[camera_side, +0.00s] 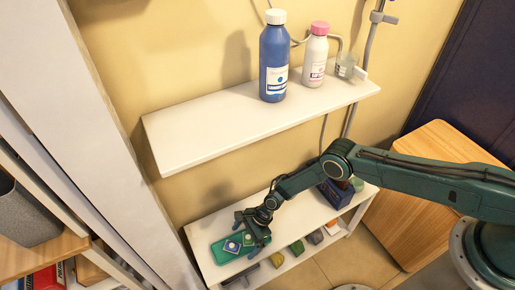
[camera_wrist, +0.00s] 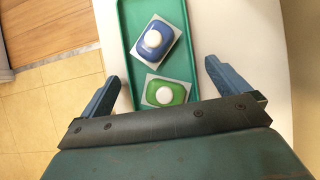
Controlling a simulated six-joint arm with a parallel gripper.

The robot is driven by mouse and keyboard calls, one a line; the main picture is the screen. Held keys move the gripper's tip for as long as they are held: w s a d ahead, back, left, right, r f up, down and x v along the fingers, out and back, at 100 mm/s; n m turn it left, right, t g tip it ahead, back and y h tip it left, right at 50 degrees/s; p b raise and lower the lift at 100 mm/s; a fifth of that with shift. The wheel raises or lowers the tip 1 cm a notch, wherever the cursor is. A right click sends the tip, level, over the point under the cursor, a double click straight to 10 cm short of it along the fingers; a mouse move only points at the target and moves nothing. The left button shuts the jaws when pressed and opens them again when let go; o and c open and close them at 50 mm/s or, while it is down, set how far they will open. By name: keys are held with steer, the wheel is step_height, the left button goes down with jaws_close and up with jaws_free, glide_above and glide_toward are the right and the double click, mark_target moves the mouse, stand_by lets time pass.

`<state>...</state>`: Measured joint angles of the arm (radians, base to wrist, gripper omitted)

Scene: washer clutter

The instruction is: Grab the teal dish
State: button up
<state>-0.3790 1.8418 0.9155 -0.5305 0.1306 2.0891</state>
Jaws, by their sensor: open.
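The teal dish (camera_wrist: 125,45) is a shallow green-teal tray on the lower white shelf. In the wrist view it runs up between my fingers, and its near end is hidden behind my gripper. A blue item with a white round top (camera_wrist: 157,38) and a green one with a white round top (camera_wrist: 165,92) lie in it on pale squares. In the side view the dish (camera_side: 219,255) is at the left end of the shelf. My gripper (camera_side: 251,233) is above it there. In the wrist view my gripper (camera_wrist: 158,85) is open, with one finger on each side of the dish.
A dark blue box (camera_side: 335,193) stands on the lower shelf to the right. Several small coloured items sit below along its front.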

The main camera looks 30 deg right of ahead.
steer(key=c, duration=1)
steer(key=shift+r, duration=0.15)
steer(key=shift+c, duration=0.2)
step_height(320, 180, up, 10)
stand_by(0.6)
